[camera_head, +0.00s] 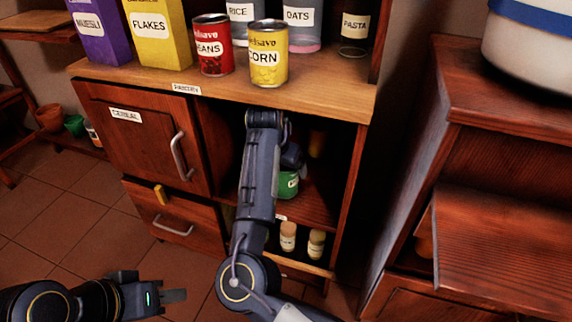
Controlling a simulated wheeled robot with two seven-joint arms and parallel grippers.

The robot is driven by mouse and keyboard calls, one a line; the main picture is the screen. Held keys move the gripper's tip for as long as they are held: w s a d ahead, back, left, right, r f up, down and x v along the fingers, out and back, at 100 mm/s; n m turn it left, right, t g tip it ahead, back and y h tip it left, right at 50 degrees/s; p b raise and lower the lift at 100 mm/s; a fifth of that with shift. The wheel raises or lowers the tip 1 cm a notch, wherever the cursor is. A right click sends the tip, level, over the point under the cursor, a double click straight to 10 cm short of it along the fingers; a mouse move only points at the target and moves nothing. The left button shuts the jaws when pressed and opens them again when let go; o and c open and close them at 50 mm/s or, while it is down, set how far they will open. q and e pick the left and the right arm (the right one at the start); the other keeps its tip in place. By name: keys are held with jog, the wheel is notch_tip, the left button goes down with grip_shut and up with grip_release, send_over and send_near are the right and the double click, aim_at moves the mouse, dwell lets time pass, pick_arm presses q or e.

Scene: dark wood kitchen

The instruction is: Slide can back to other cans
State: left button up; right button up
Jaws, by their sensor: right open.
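A yellow CORN can (268,67) stands upright on the wooden top of the pantry cabinet (330,98), close to its front edge. A red BEANS can (212,62) stands upright just left of it and slightly further back. My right arm rises in front of the cabinet and bends at the shelf opening below the CORN can. My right gripper (291,156) is a dark shape inside the shelf, above a green labelled container (288,186); its fingers are mostly hidden. My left gripper (172,297) is low at the bottom left, over the floor, away from the cans.
MUESLI (100,30) and FLAKES (158,35) boxes stand on the cabinet top at left. RICE (240,13), OATS (303,20) and PASTA (355,28) containers stand behind. A CEREAL door (140,140) is shut. Small jars (288,237) stand on the lower shelf.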

notch_tip(320, 180, down, 2)
jog(key=shift+w+d+f+b, duration=0.1)
jog(key=shift+f+b, duration=0.05)
jog(key=shift+b, duration=0.4)
jog(key=shift+w+f, duration=0.15)
pick_arm(q)
jog(key=shift+w+a+f, duration=0.2)
jog(key=shift+f, duration=0.4)
jog(key=shift+w+a+f, duration=0.15)
jog(key=shift+w+f, duration=0.05)
jog(key=shift+f, duration=0.35)
